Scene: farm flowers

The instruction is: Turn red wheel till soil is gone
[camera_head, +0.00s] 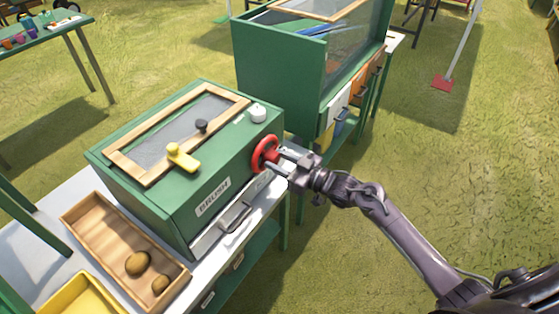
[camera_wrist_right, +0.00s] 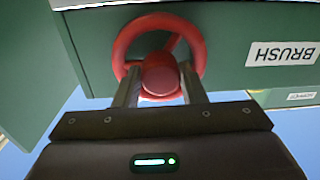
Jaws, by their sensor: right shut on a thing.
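The red wheel (camera_head: 265,155) is on the side of the green brush box (camera_head: 215,165), near its right corner. My right gripper (camera_head: 284,164) reaches it from the right. In the right wrist view the wheel (camera_wrist_right: 127,42) shows as a red ring with a round red knob (camera_wrist_right: 160,74) in front. The two fingers of my right gripper (camera_wrist_right: 160,90) are shut on this knob, one on each side. The box has a wood-framed mesh window (camera_head: 185,125) on top, and any soil inside cannot be made out. My left gripper is not in view.
A wooden tray (camera_head: 105,240) with two brown potato-like lumps stands in front of the box, beside a yellow tray (camera_head: 80,298). A yellow handle (camera_head: 181,157) sits on the lid. A larger green glass-sided case (camera_head: 285,70) stands behind. Grass lies open at right.

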